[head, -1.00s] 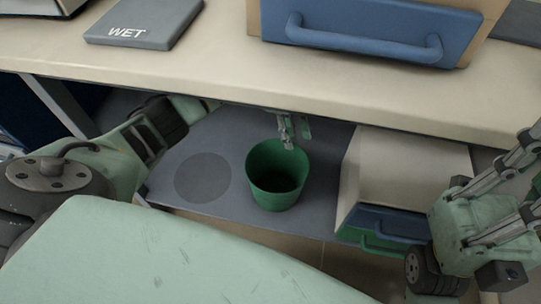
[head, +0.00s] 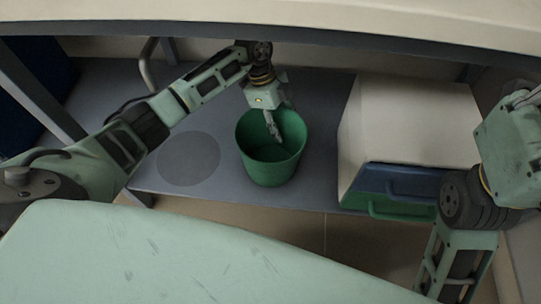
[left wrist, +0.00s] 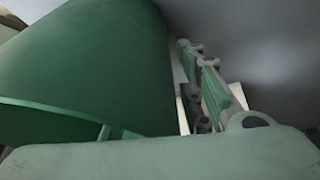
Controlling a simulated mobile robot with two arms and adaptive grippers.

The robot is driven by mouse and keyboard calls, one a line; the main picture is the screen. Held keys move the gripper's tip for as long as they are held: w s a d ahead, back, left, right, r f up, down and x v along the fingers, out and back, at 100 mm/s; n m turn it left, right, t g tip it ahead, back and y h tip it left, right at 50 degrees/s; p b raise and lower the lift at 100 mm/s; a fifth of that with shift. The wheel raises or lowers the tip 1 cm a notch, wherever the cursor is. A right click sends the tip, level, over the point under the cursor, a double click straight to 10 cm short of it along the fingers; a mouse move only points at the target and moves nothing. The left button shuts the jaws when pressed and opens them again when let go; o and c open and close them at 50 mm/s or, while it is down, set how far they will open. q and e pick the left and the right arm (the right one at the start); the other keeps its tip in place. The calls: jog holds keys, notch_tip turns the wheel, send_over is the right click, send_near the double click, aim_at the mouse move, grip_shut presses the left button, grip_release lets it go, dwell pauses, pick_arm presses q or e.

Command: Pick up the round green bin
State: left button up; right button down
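The round green bin (head: 270,165) stands upright on the grey lower shelf, its open top facing up. My left gripper (head: 272,125) is at the bin's far rim in the head view, with a finger reaching down inside the opening. In the left wrist view the bin (left wrist: 80,65) fills the left side, and a finger with a green pad (left wrist: 212,90) lies close along its outer wall. The wall appears to be between the fingers, but the other finger is largely hidden and contact is unclear. My right arm is at the right edge; its gripper is out of view.
The grey shelf (head: 310,185) has a darker round mark (head: 189,158) left of the bin. A white cabinet (head: 410,120) with blue and green drawers stands to the right. The pale bench edge (head: 300,25) overhangs above, and a shelf leg (head: 40,95) is at left.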

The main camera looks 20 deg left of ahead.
pick_arm(q)
jog(key=shift+d+f, duration=0.15)
jog(key=shift+f, duration=0.15)
grip_shut()
dwell(0.4)
